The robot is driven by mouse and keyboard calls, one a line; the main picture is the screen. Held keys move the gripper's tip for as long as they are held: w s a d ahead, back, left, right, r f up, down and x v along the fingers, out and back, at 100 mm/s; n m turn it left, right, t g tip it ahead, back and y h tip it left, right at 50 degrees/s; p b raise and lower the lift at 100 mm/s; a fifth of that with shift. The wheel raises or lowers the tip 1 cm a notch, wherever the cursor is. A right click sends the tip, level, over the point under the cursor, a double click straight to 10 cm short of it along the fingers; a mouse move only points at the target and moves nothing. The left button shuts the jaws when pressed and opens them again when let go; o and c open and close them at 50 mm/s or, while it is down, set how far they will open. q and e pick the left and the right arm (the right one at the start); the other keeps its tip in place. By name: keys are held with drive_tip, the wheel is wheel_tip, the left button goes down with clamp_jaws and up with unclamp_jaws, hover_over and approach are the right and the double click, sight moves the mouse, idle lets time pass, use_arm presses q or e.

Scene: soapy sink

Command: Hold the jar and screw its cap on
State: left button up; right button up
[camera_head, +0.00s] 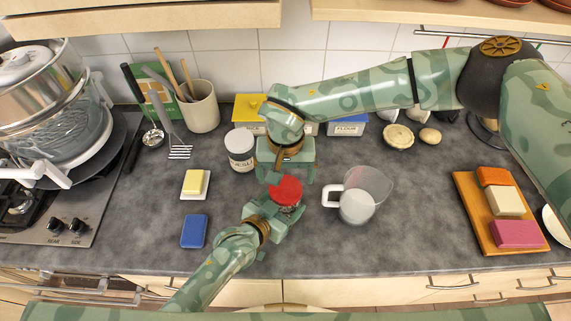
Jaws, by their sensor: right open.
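The red cap (286,190) sits on top of the jar, near the middle of the counter; whether it is threaded cannot be told. Most of the jar (291,209) is hidden below the cap and behind my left gripper. My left gripper (282,213) comes in from the lower left and is closed around the jar's body. My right gripper (286,178) points down from above, with its fingers open at the far side of the cap; I cannot tell if they touch it.
A clear measuring jug (372,190) stands close to the right. A white-lidded jar (240,148), a butter dish (195,184) and a blue sponge (194,231) are to the left. A wooden board (466,205) with colored blocks lies far right. The front counter is mostly clear.

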sight(285, 189)
drive_tip(key=shift+f, duration=2.35)
drive_tip(key=c, duration=1)
drive_tip(key=m, duration=1.2)
drive_tip(key=shift+m, duration=0.4)
drive_tip(key=m, duration=0.3)
